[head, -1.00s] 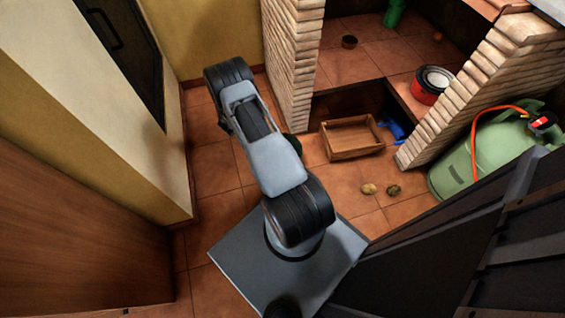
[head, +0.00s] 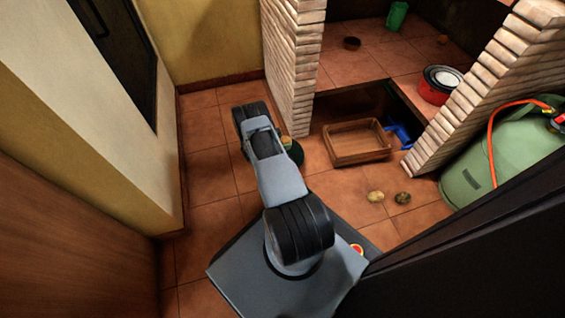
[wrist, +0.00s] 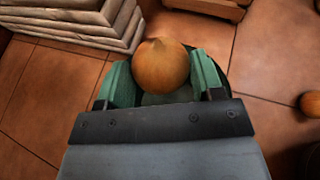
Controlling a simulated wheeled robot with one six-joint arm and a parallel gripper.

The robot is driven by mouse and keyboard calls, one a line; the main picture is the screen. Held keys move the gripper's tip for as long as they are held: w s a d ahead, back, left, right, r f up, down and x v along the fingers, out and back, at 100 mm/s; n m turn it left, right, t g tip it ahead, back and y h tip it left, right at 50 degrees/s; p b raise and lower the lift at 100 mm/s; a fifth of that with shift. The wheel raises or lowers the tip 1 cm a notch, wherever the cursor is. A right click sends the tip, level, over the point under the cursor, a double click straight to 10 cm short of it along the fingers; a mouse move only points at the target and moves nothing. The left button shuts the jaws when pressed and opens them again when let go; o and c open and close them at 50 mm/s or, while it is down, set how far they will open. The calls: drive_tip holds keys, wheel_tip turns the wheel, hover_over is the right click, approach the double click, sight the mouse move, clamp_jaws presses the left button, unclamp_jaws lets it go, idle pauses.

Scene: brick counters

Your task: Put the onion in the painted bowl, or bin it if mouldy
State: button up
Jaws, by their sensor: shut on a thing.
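My gripper (wrist: 158,85) has green fingers shut on the onion (wrist: 162,66), which is golden-brown and pointed at the top. The side of the onion that I see looks clean; its underside is hidden. In the head view my gripper (head: 293,152) is low over the floor tiles, left of the wooden crate and partly hidden by my arm. A red container with a dark rim and white inside (head: 436,92) stands on the right of the tiled counter. A small brown bowl (head: 352,43) stands further back. I cannot tell which is the painted bowl.
The wooden crate (head: 334,158) stands on the floor under the counter, with a blue object (head: 399,135) beside it. Two small round items (head: 375,197) (head: 403,198) lie on the tiles. A green gas cylinder (head: 480,180) is at right. A green container (head: 397,15) stands at the back.

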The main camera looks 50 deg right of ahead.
drive_tip(key=shift+f+b, duration=1.2)
drive_tip(key=shift+f, duration=0.8)
drive_tip(key=o, duration=1)
drive_tip(key=shift+a, duration=0.1)
drive_tip(key=p+v, duration=0.5)
drive_tip(key=v, duration=0.8)
drive_tip(key=shift+a+r, duration=0.15)
drive_tip(key=shift+a, duration=0.15)
